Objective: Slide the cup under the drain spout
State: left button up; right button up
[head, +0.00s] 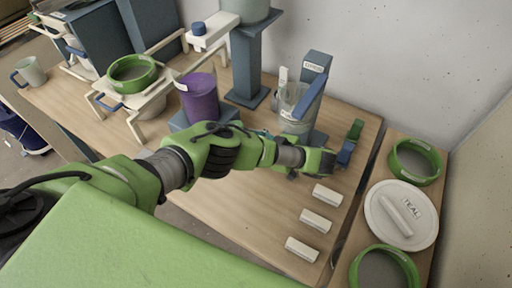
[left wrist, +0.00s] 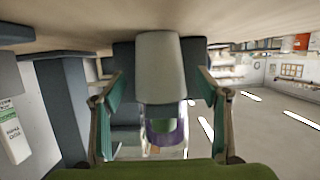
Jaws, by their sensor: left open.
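A pale grey cup with a blue handle (head: 30,72) stands at the far left of the table, well apart from my gripper. A white fitting with a blue knob (head: 207,32), which looks like the spout, sits beside the grey bucket (head: 252,10) on a blue column. My left gripper (head: 322,162) is over the right part of the table, partly hidden by its own arm. In the left wrist view, which is upside down, its open teal fingers (left wrist: 160,115) flank a pale grey tapered shape (left wrist: 158,65); I cannot tell whether they touch it. My right gripper is not in view.
A purple container (head: 200,98) and a clear container (head: 297,105) stand behind my arm. A white rack holds a green-rimmed bucket (head: 132,72). Several white blocks (head: 316,220) lie at front right. A side board carries a white lid (head: 385,225) and green rings (head: 416,160).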

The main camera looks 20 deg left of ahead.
pick_arm(q)
jog(key=shift+x, duration=1.1)
jog(key=c, duration=1.2)
jog(key=o, duration=1.1)
jog(key=shift+o, duration=0.2)
jog(key=shift+d, duration=0.1)
jog(key=shift+v, duration=3.7)
